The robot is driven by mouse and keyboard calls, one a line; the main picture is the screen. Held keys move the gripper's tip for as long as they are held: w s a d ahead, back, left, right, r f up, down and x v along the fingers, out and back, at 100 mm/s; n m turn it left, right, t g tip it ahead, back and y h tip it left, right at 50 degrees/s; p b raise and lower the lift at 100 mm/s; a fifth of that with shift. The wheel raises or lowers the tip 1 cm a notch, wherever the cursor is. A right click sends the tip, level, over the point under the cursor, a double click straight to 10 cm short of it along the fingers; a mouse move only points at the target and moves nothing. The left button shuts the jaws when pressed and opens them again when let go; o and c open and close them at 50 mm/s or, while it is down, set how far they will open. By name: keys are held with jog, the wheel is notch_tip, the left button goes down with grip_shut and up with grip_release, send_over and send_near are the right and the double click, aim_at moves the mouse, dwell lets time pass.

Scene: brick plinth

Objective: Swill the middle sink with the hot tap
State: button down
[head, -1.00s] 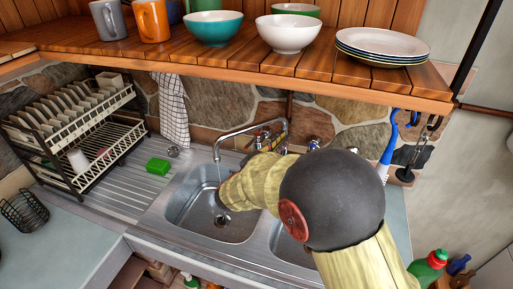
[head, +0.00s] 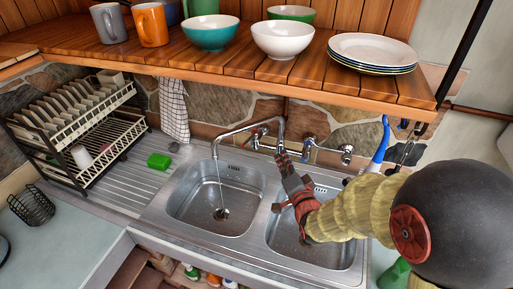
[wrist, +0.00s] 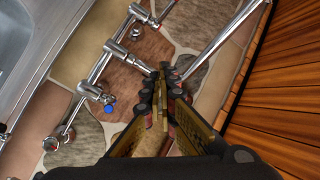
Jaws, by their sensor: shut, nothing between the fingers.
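Two steel sink basins show in the head view, a left one (head: 190,205) and a right one (head: 335,258); which is the middle one is unclear. The curved spout (head: 236,127) hangs over the left basin, and a thin water stream (head: 217,180) falls from it near the drain. A wall pipe carries several tap handles. A blue-marked one (wrist: 108,108) is in the wrist view, and another handle (wrist: 116,50) is above it, with no red mark visible. My gripper (head: 281,155) is shut and empty, close to the pipework behind the divider; contact cannot be told.
A wooden shelf (head: 250,72) with mugs, bowls and plates overhangs the taps. A dish rack (head: 75,120) stands left, with a green sponge (head: 159,161) on the drainboard. A cloth (head: 173,108) and a blue brush (head: 380,150) hang at the wall. The left basin is clear.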

jog(key=s+a+f+m+g+y, duration=0.1)
jog(key=a+f+m, duration=0.1)
jog(key=m+b, duration=0.1)
jog(key=m, duration=0.1)
send_near(250, 140)
jog(key=w+d, duration=0.2)
jog(key=d, duration=0.1)
jog(key=w+a, duration=0.1)
jog(key=w+a+f, duration=0.1)
jog(key=w+a, duration=0.1)
jog(key=shift+a, duration=0.25)
jog(key=shift+b, duration=0.3)
jog(key=shift+a+m+h+b, duration=0.3)
jog(key=shift+m, duration=0.1)
